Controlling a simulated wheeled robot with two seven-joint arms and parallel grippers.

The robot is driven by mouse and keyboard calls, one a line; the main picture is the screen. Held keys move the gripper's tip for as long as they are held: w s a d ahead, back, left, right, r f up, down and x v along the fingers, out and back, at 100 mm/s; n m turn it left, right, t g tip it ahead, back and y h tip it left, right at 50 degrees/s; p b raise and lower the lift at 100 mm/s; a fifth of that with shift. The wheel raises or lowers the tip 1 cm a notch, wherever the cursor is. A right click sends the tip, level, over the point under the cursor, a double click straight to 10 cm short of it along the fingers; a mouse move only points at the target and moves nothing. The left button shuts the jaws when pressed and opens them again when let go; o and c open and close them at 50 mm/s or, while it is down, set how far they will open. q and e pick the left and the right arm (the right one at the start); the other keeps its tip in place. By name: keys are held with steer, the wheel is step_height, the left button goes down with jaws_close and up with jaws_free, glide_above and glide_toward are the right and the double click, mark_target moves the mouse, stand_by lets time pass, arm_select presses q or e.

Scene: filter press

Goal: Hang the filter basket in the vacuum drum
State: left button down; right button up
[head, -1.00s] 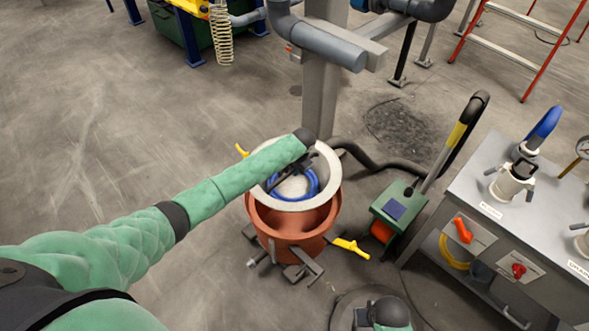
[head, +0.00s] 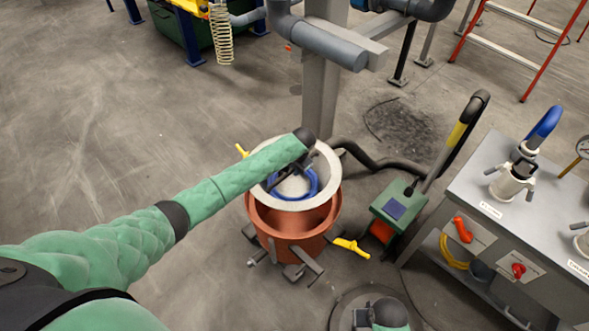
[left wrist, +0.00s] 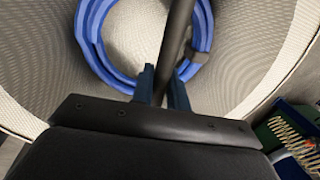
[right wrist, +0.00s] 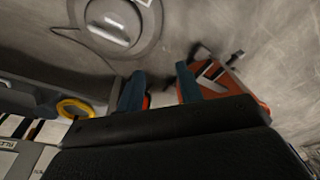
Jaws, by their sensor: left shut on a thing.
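The filter basket (head: 328,188) has a pale rim and pale mesh walls. It is at the orange-red vacuum drum (head: 318,222), its rim above and toward the back of the drum's opening. A blue hose coil (head: 311,186) lies inside the basket and also shows in the left wrist view (left wrist: 97,50). My left gripper (head: 306,150) is over the basket. In the left wrist view it is shut on the basket's dark bar (left wrist: 176,35). My right gripper (right wrist: 160,90) is open, with nothing between its fingers. The basket's underside is hidden.
A green pump cart (head: 398,205) stands right of the drum, with a black hose behind. A grey bench (head: 470,190) stands at the right. A post (head: 322,95) with grey pipes rises behind the drum. Yellow handles (head: 351,247) stick out from the drum. Floor at left is clear.

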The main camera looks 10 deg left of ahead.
arm_select(q)
steer(key=shift+r, duration=0.1)
arm_select(e)
steer(key=shift+f, duration=0.25)
steer(key=shift+f, duration=0.35)
steer(key=shift+f, duration=0.35)
steer(key=shift+f, duration=0.7)
steer(key=shift+s+d+f, duration=0.1)
steer(key=shift+f, duration=0.25)
steer(key=shift+f, duration=0.35)
steer(key=shift+f, duration=0.35)
steer(key=shift+s+f, duration=0.1)
steer(key=shift+f, duration=0.2)
steer(key=shift+d+f, duration=0.1)
steer(key=shift+f, duration=0.25)
